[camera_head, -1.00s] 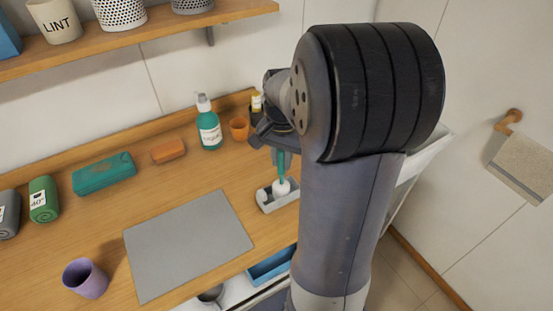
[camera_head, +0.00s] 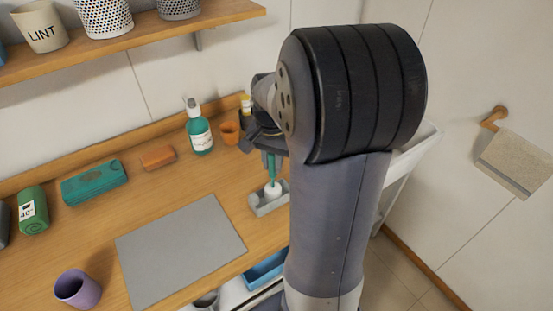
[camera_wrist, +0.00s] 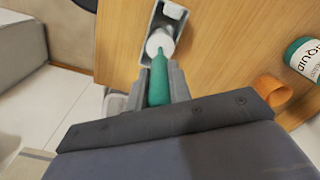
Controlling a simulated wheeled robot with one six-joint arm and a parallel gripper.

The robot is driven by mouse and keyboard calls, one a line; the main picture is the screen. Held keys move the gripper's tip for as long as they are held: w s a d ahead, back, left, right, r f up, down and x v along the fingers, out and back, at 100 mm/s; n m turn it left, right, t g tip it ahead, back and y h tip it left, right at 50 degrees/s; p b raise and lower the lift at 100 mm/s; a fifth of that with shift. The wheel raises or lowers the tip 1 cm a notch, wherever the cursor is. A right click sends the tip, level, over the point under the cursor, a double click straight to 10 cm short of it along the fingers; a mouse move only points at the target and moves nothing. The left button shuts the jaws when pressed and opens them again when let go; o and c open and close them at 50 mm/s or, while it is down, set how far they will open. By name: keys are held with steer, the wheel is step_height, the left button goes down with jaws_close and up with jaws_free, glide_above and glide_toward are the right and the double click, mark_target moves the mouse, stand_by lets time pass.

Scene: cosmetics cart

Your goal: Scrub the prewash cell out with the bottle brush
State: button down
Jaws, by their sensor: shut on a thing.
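The bottle brush has a teal handle (camera_head: 272,168) and a white head (camera_head: 272,189). My gripper (camera_wrist: 158,88) is shut on the teal handle, which also shows in the wrist view (camera_wrist: 158,72). The brush is roughly upright, head down, over or in a small grey open-topped holder (camera_head: 258,210) on the wooden counter. The holder also shows in the wrist view (camera_wrist: 181,16), its walls around the white head (camera_wrist: 160,41). I cannot tell whether the head touches its floor. My arm hides part of the holder in the head view. No cell is readably labelled prewash.
A teal pump bottle (camera_head: 199,130) and an orange cup (camera_head: 229,132) stand behind the holder. A grey mat (camera_head: 180,250) lies to its left, with a purple cup (camera_head: 78,289) beyond. A blue tray (camera_head: 266,268) shows below the counter's front edge. A shelf (camera_head: 140,38) hangs above.

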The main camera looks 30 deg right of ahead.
step_height(320, 180, up, 9)
steer(key=a+p, duration=0.2)
steer(key=p, duration=0.3)
steer(key=shift+a, duration=0.15)
stand_by(0.5)
stand_by(0.4)
